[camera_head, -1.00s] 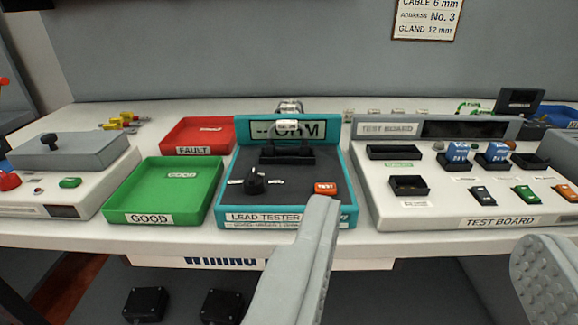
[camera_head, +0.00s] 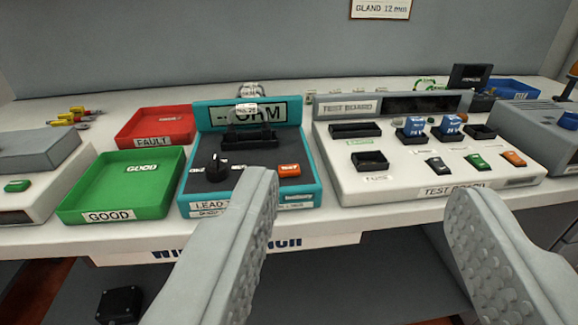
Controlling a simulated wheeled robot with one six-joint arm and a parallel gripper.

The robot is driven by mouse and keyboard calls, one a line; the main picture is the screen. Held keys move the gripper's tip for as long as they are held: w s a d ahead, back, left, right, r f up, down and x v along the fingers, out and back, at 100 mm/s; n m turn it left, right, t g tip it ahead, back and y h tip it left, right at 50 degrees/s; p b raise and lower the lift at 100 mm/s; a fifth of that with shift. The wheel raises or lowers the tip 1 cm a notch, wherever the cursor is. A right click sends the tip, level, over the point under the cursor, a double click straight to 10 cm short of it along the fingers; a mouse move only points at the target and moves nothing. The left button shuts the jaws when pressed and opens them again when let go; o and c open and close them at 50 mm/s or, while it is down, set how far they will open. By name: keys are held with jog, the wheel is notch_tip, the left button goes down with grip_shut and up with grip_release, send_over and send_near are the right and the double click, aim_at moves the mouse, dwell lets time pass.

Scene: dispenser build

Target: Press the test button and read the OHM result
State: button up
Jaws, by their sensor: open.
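The teal lead tester (camera_head: 308,176) stands on the bench, left of the picture's middle. Its orange test button (camera_head: 289,170) is on the right of its dark top, beside a black knob (camera_head: 216,167). Its upright display (camera_head: 281,111) shows dashes and "OHM", partly covered by a small pale piece (camera_head: 246,108) above a black holder (camera_head: 249,140). My gripper (camera_head: 368,188) is open and empty, its two grey fingers wide apart in front of the bench. The left fingertip is just below and left of the orange button in the picture and covers part of the tester's front label.
A white test board (camera_head: 400,185) with coloured switches and blue parts stands right of the tester. A green GOOD tray (camera_head: 108,195) and a red FAULT tray (camera_head: 147,121) stand to the left. Grey boxes flank both ends. A grey wall rises behind.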

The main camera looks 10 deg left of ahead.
grip_shut()
dwell(1.5)
